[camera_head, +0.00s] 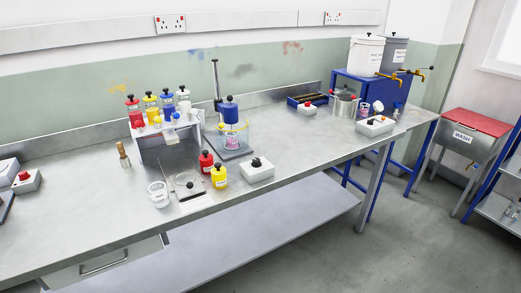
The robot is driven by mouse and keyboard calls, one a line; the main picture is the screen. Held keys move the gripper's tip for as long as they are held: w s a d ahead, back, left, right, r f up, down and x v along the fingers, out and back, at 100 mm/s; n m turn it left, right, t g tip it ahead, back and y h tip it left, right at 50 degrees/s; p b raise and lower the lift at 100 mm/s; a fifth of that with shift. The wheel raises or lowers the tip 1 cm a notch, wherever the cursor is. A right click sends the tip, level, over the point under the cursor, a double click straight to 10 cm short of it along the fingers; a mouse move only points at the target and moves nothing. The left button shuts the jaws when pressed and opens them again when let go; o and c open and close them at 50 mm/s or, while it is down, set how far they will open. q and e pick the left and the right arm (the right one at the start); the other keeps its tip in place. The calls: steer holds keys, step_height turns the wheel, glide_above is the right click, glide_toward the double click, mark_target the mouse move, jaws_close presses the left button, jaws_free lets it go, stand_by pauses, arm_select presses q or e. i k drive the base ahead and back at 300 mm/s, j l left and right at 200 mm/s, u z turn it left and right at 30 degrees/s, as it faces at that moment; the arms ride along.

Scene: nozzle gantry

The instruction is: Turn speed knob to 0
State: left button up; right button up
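Several small white control boxes stand on the long steel bench (310,150). One white box (257,173) with a black knob (256,162) on top stands near the front edge, right of the red and yellow bottles. A stirrer stand with a blue head (228,107) rises over a clear beaker (240,134). Neither of my grippers is in view.
Red (206,162) and yellow (219,178) bottles and a balance (185,184) stand left of the nearer knob box. A rack of coloured bottles (152,108) is behind. White and grey tubs with taps (366,54) stand at the right. The bench front centre-right is clear.

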mark_target(256, 163)
steer(key=i+l+u, duration=0.1)
steer(key=i+l, duration=0.5)
steer(key=l, duration=0.2)
steer(key=i+l+u, duration=0.15)
steer(key=i+l, duration=0.45)
steer(key=l, duration=0.3)
steer(key=u, duration=0.05)
